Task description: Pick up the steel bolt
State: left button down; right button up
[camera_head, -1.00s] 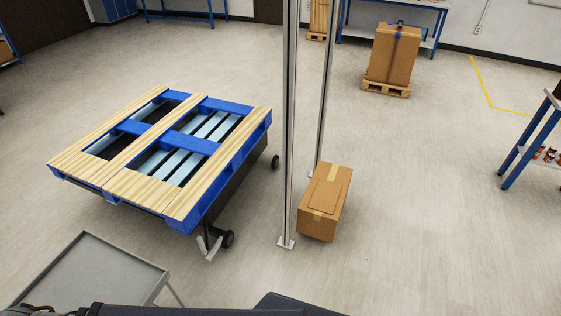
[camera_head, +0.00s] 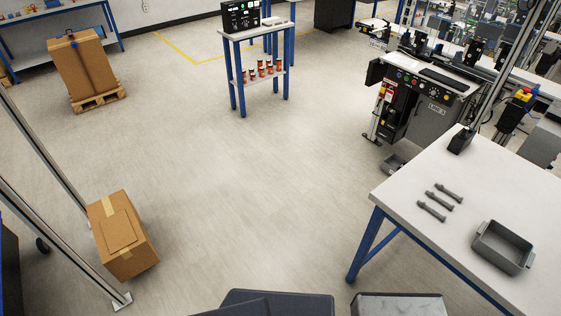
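Three grey bolt-like parts lie side by side on the white table (camera_head: 405,187) at the right: a near one (camera_head: 431,211), a middle one (camera_head: 440,198) and a far one (camera_head: 449,193). They look alike, and I cannot tell at this size which is the steel bolt. A grey open bin (camera_head: 502,248) stands on the same table, nearer to me and right of the parts. It looks empty. Neither of my grippers shows in this view.
A cardboard box (camera_head: 123,235) stands on the floor at the left beside metal posts. A blue-legged stand (camera_head: 255,35) with a control box is at the back. Machinery (camera_head: 430,95) stands behind the white table. The middle floor is clear.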

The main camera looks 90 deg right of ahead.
aim_at(431, 194)
jog(key=z, duration=3.9)
jog(key=i+l+z, duration=0.2)
jog(key=i+l, duration=0.3)
jog(key=i, duration=0.15)
